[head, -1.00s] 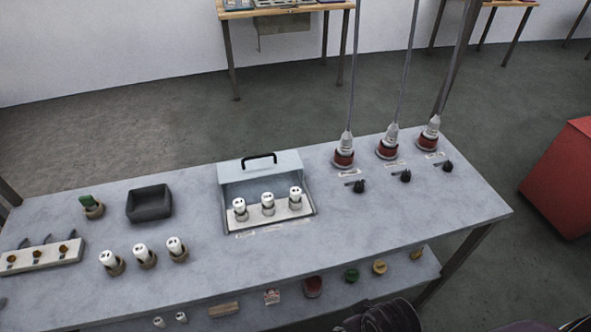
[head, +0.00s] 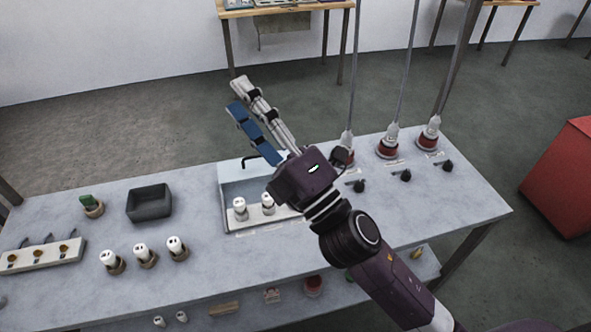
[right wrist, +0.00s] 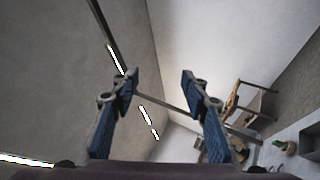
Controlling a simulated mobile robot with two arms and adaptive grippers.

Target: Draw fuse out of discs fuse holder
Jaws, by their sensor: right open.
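A grey open-front box (head: 231,189) with a black lid handle stands mid-table. White fuses, one at the left (head: 240,205) and one in the middle (head: 267,199), sit upright in holders inside it. The third, right-hand fuse is hidden behind my right gripper and arm. The labels are too small to read, so I cannot tell which holder is the discs one. My right gripper (head: 238,95) is open and empty, raised above the box and pointing up and left. Its two blue-padded fingers stand apart in the right wrist view (right wrist: 160,85). My left gripper is not in view.
An empty dark tray (head: 150,215) and a green-topped piece (head: 88,202) lie left. Several white fuses (head: 142,252) stand in brown holders in front. Red-based posts (head: 388,149) with cables and black knobs (head: 405,176) stand right. A lower shelf holds small items.

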